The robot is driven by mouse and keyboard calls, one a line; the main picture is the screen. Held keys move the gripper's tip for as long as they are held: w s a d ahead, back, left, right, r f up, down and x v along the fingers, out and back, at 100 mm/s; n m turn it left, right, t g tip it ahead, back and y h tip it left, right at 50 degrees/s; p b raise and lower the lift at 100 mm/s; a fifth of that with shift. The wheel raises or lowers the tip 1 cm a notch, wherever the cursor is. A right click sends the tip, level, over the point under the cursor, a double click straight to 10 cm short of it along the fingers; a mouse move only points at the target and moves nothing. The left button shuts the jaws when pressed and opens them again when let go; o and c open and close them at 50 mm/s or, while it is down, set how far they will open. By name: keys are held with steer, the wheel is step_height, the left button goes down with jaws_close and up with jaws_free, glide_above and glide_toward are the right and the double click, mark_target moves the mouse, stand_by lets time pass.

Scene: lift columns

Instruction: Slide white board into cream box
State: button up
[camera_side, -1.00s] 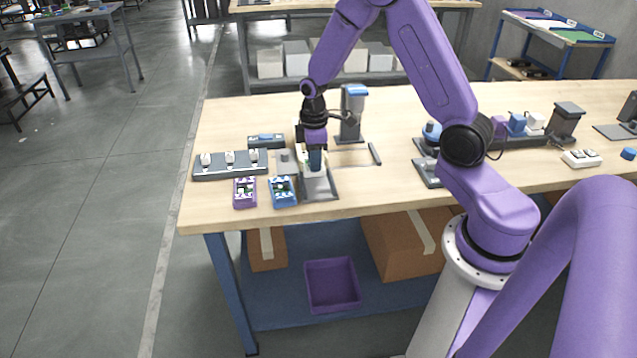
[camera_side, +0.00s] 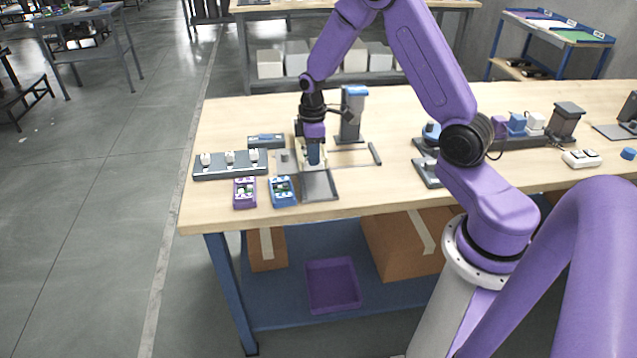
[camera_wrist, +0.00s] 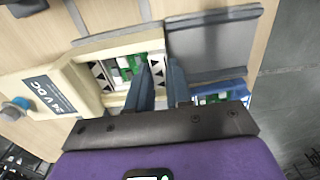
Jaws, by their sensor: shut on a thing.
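The cream box (camera_wrist: 118,70) lies open in the wrist view, with green parts and black triangle marks inside. In the side view it is mostly hidden under my gripper. My gripper (camera_wrist: 161,80) points down over the box's end nearest the grey plate, its blue-grey fingers slightly apart. In the side view my gripper (camera_side: 314,157) is low, just behind the plate. It is shut on a pale piece (camera_wrist: 158,70), apparently the white board. The fingers hide most of this piece, so I cannot tell how far it sits in the box.
A grey plate (camera_side: 319,187) adjoins the box. A blue box (camera_side: 283,191) and a purple box (camera_side: 244,193) stand at left front. A cream unit marked 24 V DC (camera_wrist: 45,95) adjoins the cream box. A grey post (camera_side: 351,115) stands behind.

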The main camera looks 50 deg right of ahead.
steer(key=o, duration=0.7)
steer(key=shift+o, duration=0.2)
steer(key=shift+r, duration=0.1)
steer(key=shift+r, duration=2.85)
steer(key=shift+a+r, duration=0.1)
steer(key=shift+a, duration=0.1)
steer(key=s+a+r+n, duration=0.1)
steer(key=s+a+r, duration=0.3)
steer(key=s+a, duration=0.5)
steer(key=s+a+r+n, duration=0.2)
steer(key=s+a+r, duration=0.2)
steer(key=s+a, duration=0.5)
steer(key=s+d, duration=0.3)
steer(key=s, duration=0.9)
steer(key=shift+r+n, duration=0.3)
